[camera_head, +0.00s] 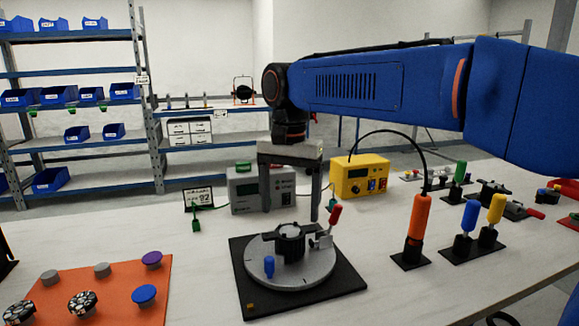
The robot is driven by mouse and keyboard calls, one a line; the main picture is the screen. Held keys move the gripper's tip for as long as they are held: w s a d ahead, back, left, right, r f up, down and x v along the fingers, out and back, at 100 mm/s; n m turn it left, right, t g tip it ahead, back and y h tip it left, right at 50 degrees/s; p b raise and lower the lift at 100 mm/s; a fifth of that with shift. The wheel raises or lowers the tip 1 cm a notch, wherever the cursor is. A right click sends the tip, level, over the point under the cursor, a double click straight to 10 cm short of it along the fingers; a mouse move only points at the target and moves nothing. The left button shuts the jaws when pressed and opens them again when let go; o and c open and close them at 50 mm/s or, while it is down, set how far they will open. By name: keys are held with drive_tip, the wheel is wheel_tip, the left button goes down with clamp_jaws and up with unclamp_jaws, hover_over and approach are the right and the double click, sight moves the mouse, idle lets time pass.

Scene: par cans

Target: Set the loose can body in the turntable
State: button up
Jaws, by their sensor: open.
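The turntable (318,272) is a round grey disc on a square black base plate at the middle front of the table. A short black cylindrical piece (291,244) stands near the disc's centre and looks like the can body; I cannot tell whether it is fully seated. A clamp with a red handle (335,214) stands at its right, and a small blue peg (269,266) at its front left. My gripper (290,213) points down over the black piece. Its two grey fingers are spread wide with nothing visible between them.
An orange mat (115,290) with several knobs lies front left. A grey meter (245,188) and a yellow power box (360,177) stand behind the turntable. An upright orange-handled tool (417,222) and a stand with blue and yellow handles (470,247) are right.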

wheel_tip(320, 180, up, 10)
drive_tip(key=shift+f, duration=0.25)
drive_tip(key=shift+s, duration=0.1)
